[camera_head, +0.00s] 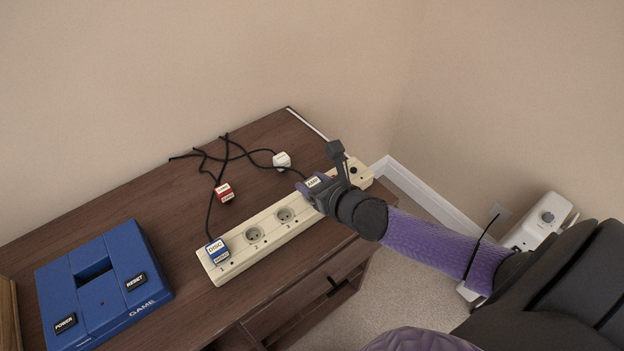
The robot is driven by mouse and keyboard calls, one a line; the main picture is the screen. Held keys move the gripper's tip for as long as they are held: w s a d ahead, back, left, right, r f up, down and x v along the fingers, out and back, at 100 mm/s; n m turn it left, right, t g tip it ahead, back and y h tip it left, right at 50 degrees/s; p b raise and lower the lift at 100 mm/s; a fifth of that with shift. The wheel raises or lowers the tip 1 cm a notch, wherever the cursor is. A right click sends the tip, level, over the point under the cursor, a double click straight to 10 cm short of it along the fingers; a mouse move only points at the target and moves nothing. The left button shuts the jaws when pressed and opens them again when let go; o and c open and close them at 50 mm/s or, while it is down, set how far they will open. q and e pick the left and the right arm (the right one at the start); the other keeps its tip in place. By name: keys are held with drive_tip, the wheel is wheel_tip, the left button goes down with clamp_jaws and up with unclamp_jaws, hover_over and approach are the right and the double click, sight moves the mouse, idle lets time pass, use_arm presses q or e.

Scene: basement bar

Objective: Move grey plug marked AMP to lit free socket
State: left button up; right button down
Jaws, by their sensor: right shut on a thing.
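The cream power strip (232,267) lies slantwise along the front of the brown desk. A plug with a white label reading AMP (313,182) is at its right part. My right gripper (314,193) is shut on this plug and hides most of it. I cannot tell whether the plug is seated in the strip or just above it. Sockets 2 (254,234) and 3 (285,215) show empty. A blue plug with a white label (216,250) sits in socket 1. I cannot make out which socket is lit. My left gripper is not in view.
A red plug (224,192) and a white plug (282,160) lie loose on the desk (160,207), with black cables behind the strip. A blue game console (103,286) stands at the left. My right arm crosses the desk's right edge.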

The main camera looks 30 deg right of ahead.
idle(0.4)
idle(0.7)
drive_tip(key=shift+f, duration=0.3)
idle(0.3)
drive_tip(key=shift+f, duration=0.3)
idle(0.3)
